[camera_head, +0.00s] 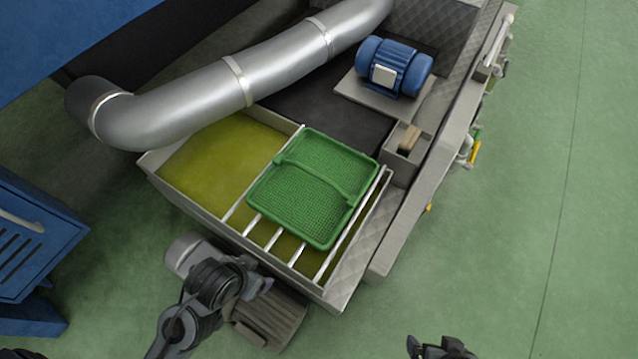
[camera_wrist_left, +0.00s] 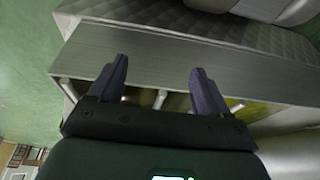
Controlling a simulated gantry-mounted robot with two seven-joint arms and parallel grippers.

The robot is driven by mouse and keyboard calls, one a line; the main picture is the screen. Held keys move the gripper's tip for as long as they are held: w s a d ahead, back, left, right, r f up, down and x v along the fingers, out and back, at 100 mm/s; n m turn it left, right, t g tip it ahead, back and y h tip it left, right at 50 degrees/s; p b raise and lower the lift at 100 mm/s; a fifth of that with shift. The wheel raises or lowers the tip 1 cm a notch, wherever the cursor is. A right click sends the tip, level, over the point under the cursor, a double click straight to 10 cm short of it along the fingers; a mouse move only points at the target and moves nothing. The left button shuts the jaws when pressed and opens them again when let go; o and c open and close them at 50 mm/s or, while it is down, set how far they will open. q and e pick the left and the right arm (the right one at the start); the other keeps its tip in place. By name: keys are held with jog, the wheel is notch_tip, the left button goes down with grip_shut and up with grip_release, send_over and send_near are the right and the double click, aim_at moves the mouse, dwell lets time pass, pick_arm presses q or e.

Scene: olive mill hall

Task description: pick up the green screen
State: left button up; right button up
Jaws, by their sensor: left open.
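The green screen (camera_head: 290,203) is a rectangular mesh tray with a raised rim and a bar across it. In the head view it lies over pale metal rails (camera_head: 274,238) across the front of a tank of olive-green liquid. My left gripper (camera_head: 258,285) is outside the tank's front wall, apart from the screen. In the left wrist view its two fingers (camera_wrist_left: 160,82) are spread with nothing between them, facing the metal tank wall (camera_wrist_left: 200,58). The screen cannot be made out there. My right gripper (camera_head: 438,347) shows only partly at the bottom edge, its jaws unclear.
A thick silver pipe (camera_head: 195,97) crosses behind the tank. A blue motor (camera_head: 393,67) and a small open box (camera_head: 404,165) sit behind the screen. A blue cabinet (camera_head: 35,235) stands at the left. A slatted step (camera_head: 275,318) is below the tank front. The right floor is clear.

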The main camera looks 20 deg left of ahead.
pick_arm(q)
jog(key=c, duration=0.6)
